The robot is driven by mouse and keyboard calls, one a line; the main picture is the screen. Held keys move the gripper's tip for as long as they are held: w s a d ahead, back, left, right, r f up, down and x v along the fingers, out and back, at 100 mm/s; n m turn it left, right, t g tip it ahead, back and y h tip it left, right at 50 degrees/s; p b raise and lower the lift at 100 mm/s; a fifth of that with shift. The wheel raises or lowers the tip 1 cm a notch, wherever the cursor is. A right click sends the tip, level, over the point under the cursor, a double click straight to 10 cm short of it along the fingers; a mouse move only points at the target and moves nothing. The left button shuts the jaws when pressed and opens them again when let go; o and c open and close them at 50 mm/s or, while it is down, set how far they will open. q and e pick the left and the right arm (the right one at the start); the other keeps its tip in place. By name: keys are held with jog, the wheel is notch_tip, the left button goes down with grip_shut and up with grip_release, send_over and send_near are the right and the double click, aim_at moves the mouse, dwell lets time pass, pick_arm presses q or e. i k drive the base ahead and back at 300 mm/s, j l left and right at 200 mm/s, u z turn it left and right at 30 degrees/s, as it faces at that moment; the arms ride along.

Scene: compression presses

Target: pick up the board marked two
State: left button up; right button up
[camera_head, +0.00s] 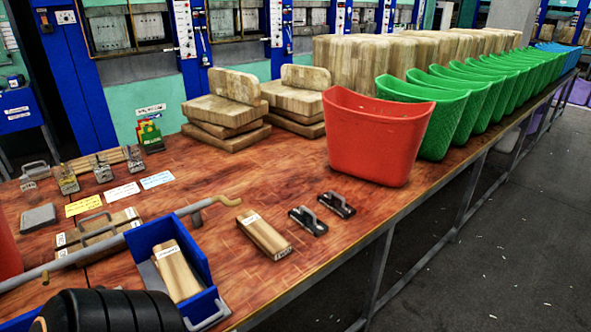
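A small light-wood board (262,232) lies flat on the table near the front edge, with a white label on top and dark marking on its near end. A second wood board (178,272) lies in an open blue bin (143,244) to its left, also with a white label. The markings are too small to read, so I cannot tell which board is marked two. Neither of my grippers shows. A black ribbed rounded part (112,312) at the bottom left covers the table's near corner.
A grey rod (150,229) crosses above the left of the table, close to the bin. Two black handled tools (322,213) lie right of the loose board. A red tub (372,138), green tubs (440,118) and stacked wood blocks (224,108) stand behind.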

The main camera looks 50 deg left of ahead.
aim_at(275, 245)
jog(key=i, duration=1.4)
jog(key=i+u, duration=0.35)
jog(key=i+l+u, duration=0.3)
jog(key=i, duration=0.2)
jog(key=u, duration=3.05)
